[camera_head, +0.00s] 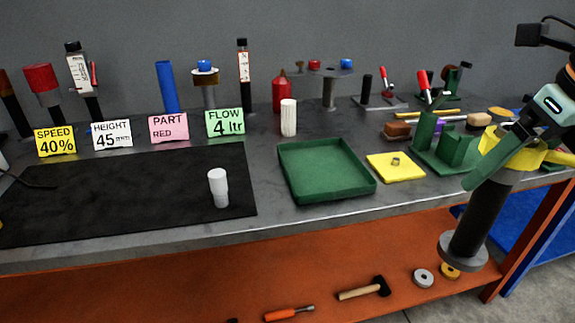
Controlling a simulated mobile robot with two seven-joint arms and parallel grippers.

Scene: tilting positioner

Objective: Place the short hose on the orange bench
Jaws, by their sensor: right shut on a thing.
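The short hose (482,220) appears to be the black tube with a grey flange at its lower end. It hangs nearly upright at the right, slightly tilted, in front of the grey table's edge. My right gripper (497,164) is shut on its upper part, which the green and yellow gripper parts hide. The orange bench (215,290) is the low orange surface along the bottom of the view. The flange shows over the bench's right part; I cannot tell the gap between them. My left gripper is not identifiable in view.
On the orange bench lie a hammer (365,289), a screwdriver (289,313), a grey ring (423,278) and a yellow ring (450,271). Its left part looks mostly clear. The grey table (270,221) above holds a green tray (333,193), a green holder (440,162) and a white cup (218,186).

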